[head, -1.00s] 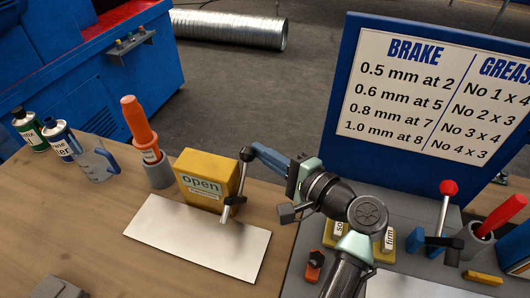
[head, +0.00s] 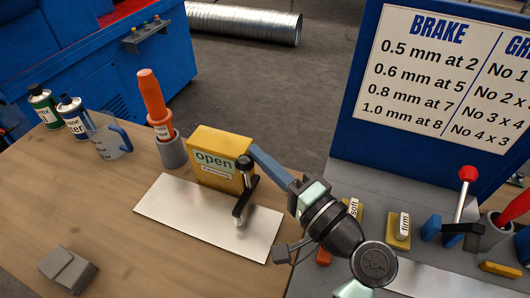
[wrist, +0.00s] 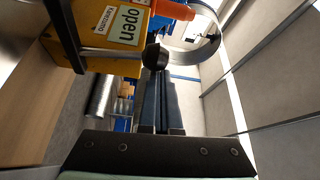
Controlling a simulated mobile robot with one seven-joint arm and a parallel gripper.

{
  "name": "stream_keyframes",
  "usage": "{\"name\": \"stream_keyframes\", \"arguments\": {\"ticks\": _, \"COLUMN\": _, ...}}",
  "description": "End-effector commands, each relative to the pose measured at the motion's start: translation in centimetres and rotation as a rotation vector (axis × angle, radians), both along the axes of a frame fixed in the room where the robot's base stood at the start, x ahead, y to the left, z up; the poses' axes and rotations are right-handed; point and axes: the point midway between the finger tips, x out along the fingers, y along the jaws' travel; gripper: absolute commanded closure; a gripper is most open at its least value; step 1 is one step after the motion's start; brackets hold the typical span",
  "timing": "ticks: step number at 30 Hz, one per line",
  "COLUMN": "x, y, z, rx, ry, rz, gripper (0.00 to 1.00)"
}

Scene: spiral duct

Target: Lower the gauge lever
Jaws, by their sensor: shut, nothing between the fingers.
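The yellow gauge box (head: 219,142), labelled "open", stands at the back edge of a pale metal sheet (head: 180,212) on the bench. Its lever, a thin rod with a black ball knob (head: 244,162), is at the box's right side; knob and box also show in the wrist view (wrist: 153,56) (wrist: 103,60). In the head view the knob overlaps the box's front right edge. My gripper (head: 254,150) is shut and empty, its blue fingers beside the knob. In the wrist view the fingertips (wrist: 155,75) end right at the knob; I cannot tell whether they touch.
An orange-capped tool in a grey cup (head: 172,152), a clear jug (head: 108,140) and two cans stand left. A grey block (head: 67,268) lies front left. A red-knobbed lever (head: 467,174) and blue chart board (head: 345,130) are right. The bench's left-middle is clear.

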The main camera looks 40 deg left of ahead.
Motion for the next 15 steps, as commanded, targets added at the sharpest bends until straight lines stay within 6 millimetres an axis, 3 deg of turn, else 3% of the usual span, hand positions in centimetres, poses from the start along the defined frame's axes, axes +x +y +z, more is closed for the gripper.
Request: {"name": "stream_keyframes", "arguments": {"ticks": 15, "x": -0.57, "y": -0.1, "z": -0.35, "rx": -0.001, "ry": 0.002, "rz": 0.002, "gripper": 1.0}}
